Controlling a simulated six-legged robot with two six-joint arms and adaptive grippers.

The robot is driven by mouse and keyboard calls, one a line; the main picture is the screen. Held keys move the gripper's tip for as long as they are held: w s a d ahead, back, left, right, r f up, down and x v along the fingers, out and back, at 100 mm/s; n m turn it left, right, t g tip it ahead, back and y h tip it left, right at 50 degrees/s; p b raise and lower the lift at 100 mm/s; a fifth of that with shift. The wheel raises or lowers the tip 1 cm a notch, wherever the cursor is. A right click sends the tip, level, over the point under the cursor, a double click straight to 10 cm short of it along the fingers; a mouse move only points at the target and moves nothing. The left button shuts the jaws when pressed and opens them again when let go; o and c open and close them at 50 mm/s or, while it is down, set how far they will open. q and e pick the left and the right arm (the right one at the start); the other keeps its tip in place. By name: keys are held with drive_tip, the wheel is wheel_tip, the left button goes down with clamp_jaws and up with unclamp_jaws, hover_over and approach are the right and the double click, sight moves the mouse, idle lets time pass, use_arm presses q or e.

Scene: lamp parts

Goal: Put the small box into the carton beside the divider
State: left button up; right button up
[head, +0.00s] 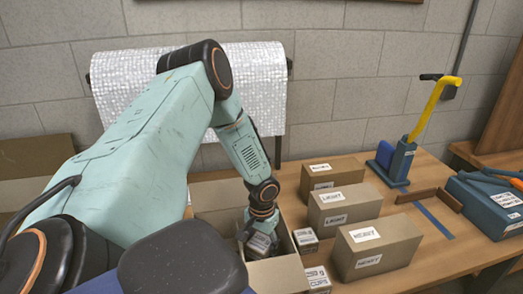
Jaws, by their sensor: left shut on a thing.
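The open carton (279,272) stands on the table at the lower middle of the head view, partly hidden behind my left arm. My left gripper (257,234) reaches down into the carton and is shut on a small box (259,243) with a pale label. The small box sits low inside the carton's walls. I cannot tell whether it touches the carton floor. The divider is not clearly visible. My right gripper is not in view.
Two small labelled boxes (306,239) (317,279) stand just right of the carton. Larger brown boxes marked LIGHT (345,207) and HEAVY (376,246) stand farther right, with another box (331,174) behind. A blue tool with a yellow handle (396,160) stands at the back right.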

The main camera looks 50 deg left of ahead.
use_arm(q)
wheel_tip(320, 180, down, 3)
drive_tip(key=shift+a+r+b, duration=0.1)
drive_tip(key=shift+r+b, duration=0.05)
drive_tip(key=shift+b, duration=0.25)
drive_tip(key=o, duration=0.9)
drive_tip(key=shift+c, duration=0.2)
drive_tip(key=o, duration=0.4)
drive_tip(key=shift+c, duration=0.2)
